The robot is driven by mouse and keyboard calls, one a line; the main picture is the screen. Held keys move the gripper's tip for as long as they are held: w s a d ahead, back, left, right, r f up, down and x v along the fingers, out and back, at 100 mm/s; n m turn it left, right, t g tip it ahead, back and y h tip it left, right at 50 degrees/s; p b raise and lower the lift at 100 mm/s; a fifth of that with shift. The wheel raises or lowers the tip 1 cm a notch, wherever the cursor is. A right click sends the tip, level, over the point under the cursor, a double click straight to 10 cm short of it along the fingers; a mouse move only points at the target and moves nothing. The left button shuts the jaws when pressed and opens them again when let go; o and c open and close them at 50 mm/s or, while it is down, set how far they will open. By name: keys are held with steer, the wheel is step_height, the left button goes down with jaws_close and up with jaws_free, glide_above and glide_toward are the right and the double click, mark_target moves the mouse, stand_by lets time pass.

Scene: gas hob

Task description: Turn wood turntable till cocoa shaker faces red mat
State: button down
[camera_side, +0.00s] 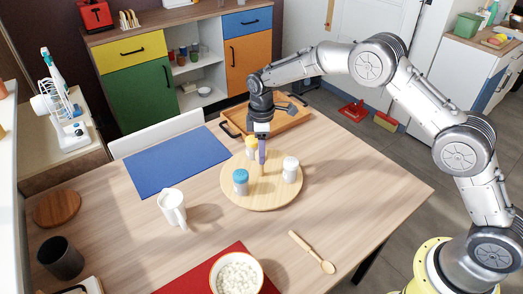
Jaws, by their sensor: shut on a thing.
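The round wood turntable (262,199) lies on the table and carries several items. A blue-topped shaker (241,182) stands near its front left, a white shaker (290,169) at its right, and a yellow-topped shaker (251,146) at its back. I cannot tell which one holds cocoa. My gripper (262,135) is above the back half of the turntable, shut on a slim upright purple peg (262,153). The peg's foot appears to meet the turntable near its middle. The red mat (187,287) lies at the table's front edge, partly cut off.
A white bowl (237,274) stands on the red mat. A blue mat (178,161) lies at the back left. A white mug (172,207) is left of the turntable and a wooden spoon (312,253) in front. A wooden tray (285,120) is behind my gripper.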

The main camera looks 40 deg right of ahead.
steer(key=shift+r+n, duration=0.2)
steer(key=shift+n, duration=1.5)
steer(key=shift+w+n, duration=0.1)
steer(key=shift+n, duration=0.5)
steer(key=c, duration=0.7)
jaws_free()
steer(key=o, duration=0.3)
steer(key=shift+f, duration=0.1)
step_height(320, 180, up, 14)
steer(key=shift+f, duration=0.1)
